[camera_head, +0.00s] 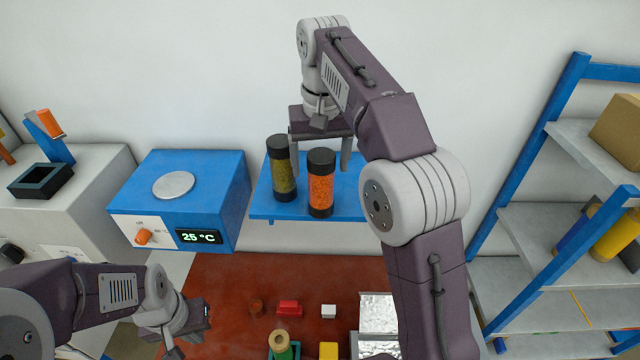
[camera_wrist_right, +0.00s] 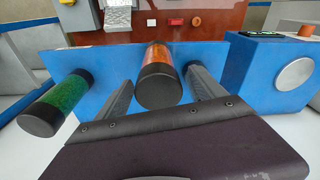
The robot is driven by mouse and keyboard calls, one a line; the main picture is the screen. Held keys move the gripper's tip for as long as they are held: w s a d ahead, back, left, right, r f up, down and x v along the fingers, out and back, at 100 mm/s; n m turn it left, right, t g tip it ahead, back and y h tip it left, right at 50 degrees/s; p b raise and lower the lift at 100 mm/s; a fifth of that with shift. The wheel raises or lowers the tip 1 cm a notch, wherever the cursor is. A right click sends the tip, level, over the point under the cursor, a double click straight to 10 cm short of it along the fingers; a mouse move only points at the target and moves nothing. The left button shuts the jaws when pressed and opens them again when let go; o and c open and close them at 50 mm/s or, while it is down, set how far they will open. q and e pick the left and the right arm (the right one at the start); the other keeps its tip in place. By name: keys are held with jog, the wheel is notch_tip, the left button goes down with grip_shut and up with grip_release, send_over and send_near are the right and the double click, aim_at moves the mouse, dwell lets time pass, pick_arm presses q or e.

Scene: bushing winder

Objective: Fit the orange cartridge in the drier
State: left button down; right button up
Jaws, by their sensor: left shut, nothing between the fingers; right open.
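The orange cartridge (camera_head: 320,186), an upright cylinder with black ends, stands on the blue wall shelf (camera_head: 263,206). My right gripper (camera_head: 320,170) is open behind it, reaching down from above. In the right wrist view the orange cartridge (camera_wrist_right: 158,55) shows between the spread fingers of my right gripper (camera_wrist_right: 158,78), with visible gaps either side. An olive cartridge (camera_head: 282,178) stands left of it in the head view. I cannot tell for certain which machine is the drier. My left gripper (camera_head: 188,335) is shut and empty at the lower left.
A blue box (camera_head: 215,180) with a round plate and a 25 °C display is left of the shelf. A grey machine (camera_head: 85,205) with a black frame is further left. A green cartridge (camera_wrist_right: 57,103) is beside the fingers. Small parts lie on the red bench (camera_head: 230,275).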

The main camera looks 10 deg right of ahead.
jog(key=shift+w+d+f, duration=0.1)
jog(key=shift+w+f, duration=0.1)
jog(key=shift+f, duration=0.05)
jog(key=f, duration=0.3)
jog(key=shift+s+d+f, duration=0.1)
jog(key=shift+s+f, duration=0.1)
jog(key=shift+f, duration=0.05)
jog(key=shift+s+f, duration=0.1)
jog(key=shift+f, duration=0.4)
jog(key=shift+w, duration=0.25)
jog(key=shift+c, duration=0.2)
jog(key=shift+w, duration=0.1)
jog(key=c, duration=0.6)
grip_shut()
